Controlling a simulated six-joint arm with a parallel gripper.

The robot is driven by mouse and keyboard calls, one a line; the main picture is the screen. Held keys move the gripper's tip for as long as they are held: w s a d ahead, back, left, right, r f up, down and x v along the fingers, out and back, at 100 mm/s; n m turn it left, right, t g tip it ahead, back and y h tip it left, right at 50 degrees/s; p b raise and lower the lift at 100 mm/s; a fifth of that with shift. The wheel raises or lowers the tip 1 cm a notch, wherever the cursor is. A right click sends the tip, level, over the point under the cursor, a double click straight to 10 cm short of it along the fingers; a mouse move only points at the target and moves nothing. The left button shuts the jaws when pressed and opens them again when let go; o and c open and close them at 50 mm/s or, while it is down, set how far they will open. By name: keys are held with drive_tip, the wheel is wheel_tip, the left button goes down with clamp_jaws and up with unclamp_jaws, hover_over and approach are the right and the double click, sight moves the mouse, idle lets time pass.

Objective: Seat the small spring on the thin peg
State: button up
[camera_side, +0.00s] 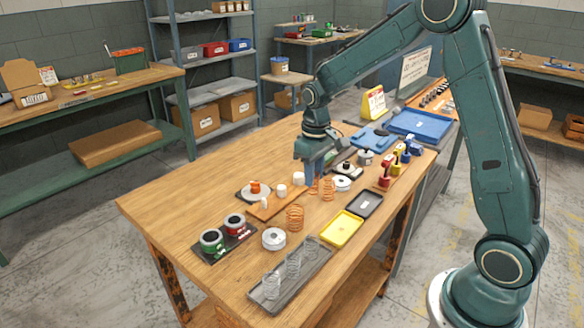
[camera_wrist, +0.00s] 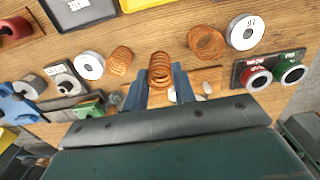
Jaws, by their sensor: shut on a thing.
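The small copper spring (camera_wrist: 160,68) is upright between my gripper's fingers. My gripper (camera_wrist: 158,86) is shut on it, low over the table; in the side view the gripper (camera_side: 313,178) covers much of the spring (camera_side: 313,188). A brown board (camera_side: 262,213) with white pegs of differing width lies left of the gripper in the side view. The thinnest-looking peg (camera_side: 264,203) is at the board's near-left end, apart from the spring and bare. In the wrist view the pegs are partly hidden behind the fingers.
A medium spring (camera_side: 328,189) stands close right of my gripper, and a large spring (camera_side: 295,217) stands in front. White discs (camera_side: 273,239), red and green cups (camera_side: 223,236), a grey tray (camera_side: 310,262) and a yellow tray (camera_side: 342,228) surround them.

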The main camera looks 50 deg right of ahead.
drive_tip(key=w+a+r, duration=0.4)
drive_tip(key=w+a, duration=0.4)
drive_tip(key=w, duration=0.2)
idle(0.4)
drive_tip(key=shift+f, duration=0.2)
drive_tip(key=shift+f, duration=2.45)
drive_tip(key=shift+f, duration=1.85)
idle(2.1)
